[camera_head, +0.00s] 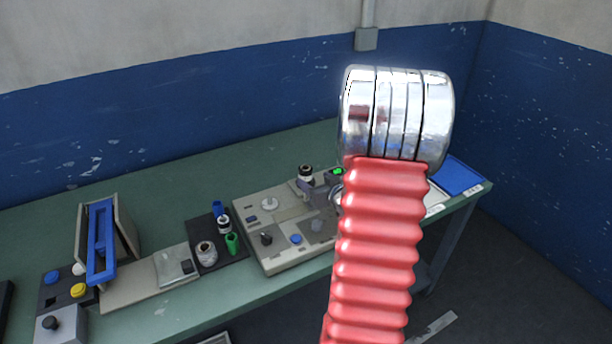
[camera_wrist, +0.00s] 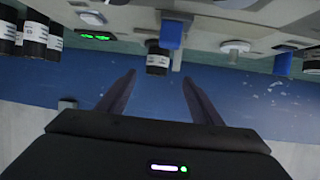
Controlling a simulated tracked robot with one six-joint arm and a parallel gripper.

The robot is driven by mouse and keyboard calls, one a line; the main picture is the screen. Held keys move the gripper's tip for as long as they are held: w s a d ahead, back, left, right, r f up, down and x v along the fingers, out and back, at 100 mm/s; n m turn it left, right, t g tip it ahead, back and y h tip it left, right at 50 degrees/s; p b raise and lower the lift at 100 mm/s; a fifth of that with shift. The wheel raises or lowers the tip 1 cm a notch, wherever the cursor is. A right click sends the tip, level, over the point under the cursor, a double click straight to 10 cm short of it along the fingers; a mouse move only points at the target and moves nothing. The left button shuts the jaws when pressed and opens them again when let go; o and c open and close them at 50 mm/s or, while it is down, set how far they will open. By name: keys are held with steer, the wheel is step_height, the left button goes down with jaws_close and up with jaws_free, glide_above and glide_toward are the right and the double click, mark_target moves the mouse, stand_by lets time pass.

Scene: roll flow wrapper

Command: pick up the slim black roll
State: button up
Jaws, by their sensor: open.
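A small black roll with a pale label band (camera_wrist: 158,62) shows in the wrist view, between and just past the tips of my gripper (camera_wrist: 158,78). The fingers are spread, with a gap on each side of the roll. I see no contact. In the head view a black-topped roll (camera_head: 305,172) stands upright at the back of the grey machine panel (camera_head: 281,262), close to my gripper (camera_head: 317,187). My red and chrome arm hides much of the gripper there. I cannot tell for sure that this roll is the slim one.
Several black labelled rolls (camera_wrist: 34,38) stand at the left of the wrist view. A blue piece (camera_wrist: 172,33) is close beside the roll. In the head view a dark tray (camera_head: 238,257) holds several small rolls. Open green bench (camera_head: 160,190) lies behind the equipment.

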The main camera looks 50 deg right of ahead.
mark_target(307, 175)
steer(key=x, duration=0.5)
steer(key=shift+w+d+f, duration=0.1)
steer(key=shift+w+d, duration=0.05)
steer(key=shift+w, duration=0.1)
steer(key=shift+d+x, duration=0.15)
steer(key=shift+x, duration=1.2)
steer(key=shift+d+x, duration=0.1)
steer(key=shift+x, duration=1.2)
steer(key=shift+s, duration=0.1)
steer(key=shift+c, duration=0.6)
steer(key=c, duration=1)
